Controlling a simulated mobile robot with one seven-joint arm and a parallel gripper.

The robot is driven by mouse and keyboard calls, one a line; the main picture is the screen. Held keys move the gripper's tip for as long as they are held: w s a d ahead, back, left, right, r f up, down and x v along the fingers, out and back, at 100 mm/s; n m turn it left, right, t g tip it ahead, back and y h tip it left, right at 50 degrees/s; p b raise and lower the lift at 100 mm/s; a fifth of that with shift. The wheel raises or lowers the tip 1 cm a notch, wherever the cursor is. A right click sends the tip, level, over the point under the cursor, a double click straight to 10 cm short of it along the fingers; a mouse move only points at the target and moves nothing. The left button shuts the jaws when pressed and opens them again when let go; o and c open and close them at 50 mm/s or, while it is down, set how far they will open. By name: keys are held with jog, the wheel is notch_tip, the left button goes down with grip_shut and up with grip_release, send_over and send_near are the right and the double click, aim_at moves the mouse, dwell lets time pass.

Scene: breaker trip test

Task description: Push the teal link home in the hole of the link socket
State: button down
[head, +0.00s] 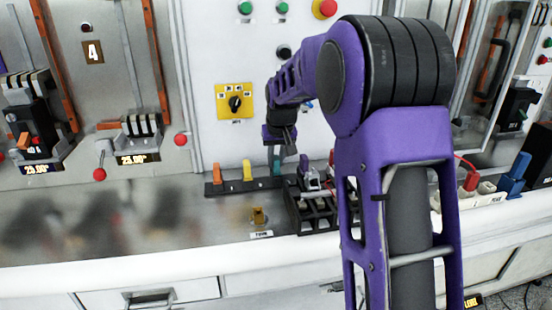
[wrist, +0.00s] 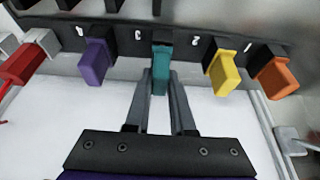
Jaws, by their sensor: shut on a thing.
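The teal link (wrist: 161,72) stands at a dark strip (wrist: 198,40) in the wrist view, between the purple and yellow links. The teal link also shows in the head view (head: 277,157), partly hidden by my gripper. My gripper (wrist: 160,80) is shut on the teal link, one finger on each side. In the head view my gripper (head: 284,146) points down over the strip. How deep the link sits is hidden.
A purple link (wrist: 95,62), a yellow link (wrist: 223,70) and an orange link (wrist: 274,75) stand close by along the strip. The bench left of the strip is clear. A panel with a yellow rotary switch (head: 235,101) rises behind.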

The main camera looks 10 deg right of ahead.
jog(key=shift+f, duration=0.3)
jog(key=c, duration=0.7)
grip_release()
jog(key=p+v, duration=0.1)
jog(key=v, duration=1.6)
jog(key=shift+r+p, duration=0.25)
jog(key=shift+p, duration=0.1)
jog(key=shift+s, duration=0.15)
